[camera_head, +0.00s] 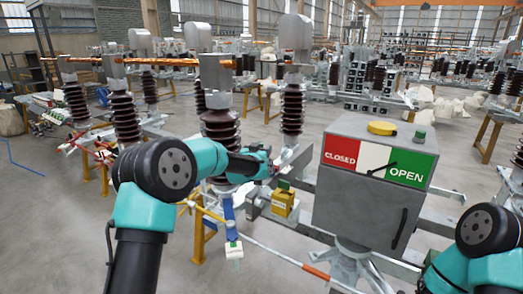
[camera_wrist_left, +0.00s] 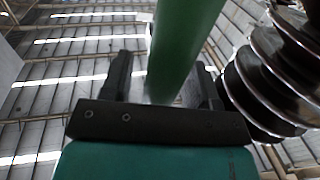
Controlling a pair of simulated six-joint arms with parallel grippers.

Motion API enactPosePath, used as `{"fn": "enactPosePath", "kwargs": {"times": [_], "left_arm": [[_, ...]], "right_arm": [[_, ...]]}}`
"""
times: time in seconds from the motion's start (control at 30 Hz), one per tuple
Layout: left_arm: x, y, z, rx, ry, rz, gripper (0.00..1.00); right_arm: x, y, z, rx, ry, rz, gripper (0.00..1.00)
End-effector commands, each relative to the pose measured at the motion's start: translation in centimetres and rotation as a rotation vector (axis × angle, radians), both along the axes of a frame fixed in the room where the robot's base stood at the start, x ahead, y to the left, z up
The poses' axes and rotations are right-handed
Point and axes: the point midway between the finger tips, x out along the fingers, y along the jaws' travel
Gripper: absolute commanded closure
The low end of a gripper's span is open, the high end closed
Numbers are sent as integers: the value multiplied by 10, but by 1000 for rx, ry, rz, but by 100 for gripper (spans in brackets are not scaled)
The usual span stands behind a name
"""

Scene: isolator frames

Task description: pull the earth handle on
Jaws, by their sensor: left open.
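A smooth green bar, which looks like the earth handle (camera_wrist_left: 185,45), runs down from the top of the left wrist view into the space between my left gripper's fingers (camera_wrist_left: 163,88). The fingers stand apart, one on each side of it. I cannot tell whether either touches it. In the head view my left gripper (camera_head: 277,165) is small, in front of the ribbed brown insulators. A small green piece (camera_head: 284,185) shows just below it, above a yellow box (camera_head: 283,202); I cannot tell if it is the same handle. My right arm shows at the lower right, its gripper out of frame.
A grey control box (camera_head: 350,215) with a red CLOSED, white and green OPEN panel stands right of my left gripper. A ribbed insulator (camera_wrist_left: 272,80) is close on the right in the wrist view. A blue strap with a white tag (camera_head: 233,250) hangs below my left arm.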

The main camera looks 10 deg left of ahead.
Motion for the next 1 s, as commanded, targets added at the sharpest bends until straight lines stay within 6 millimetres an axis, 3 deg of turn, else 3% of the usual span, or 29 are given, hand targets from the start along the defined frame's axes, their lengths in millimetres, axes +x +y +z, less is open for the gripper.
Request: {"fn": "enactPosePath", "kwargs": {"times": [0.37,0.93,1.0], "left_arm": [[5,-1,0,0,0,0,45],[4,-1,0,0,0,0,99],[4,-1,0,0,0,0,100]], "right_arm": [[0,0,0,0,0,0,58],[0,0,0,0,0,0,58],[0,0,0,0,0,0,58]]}}
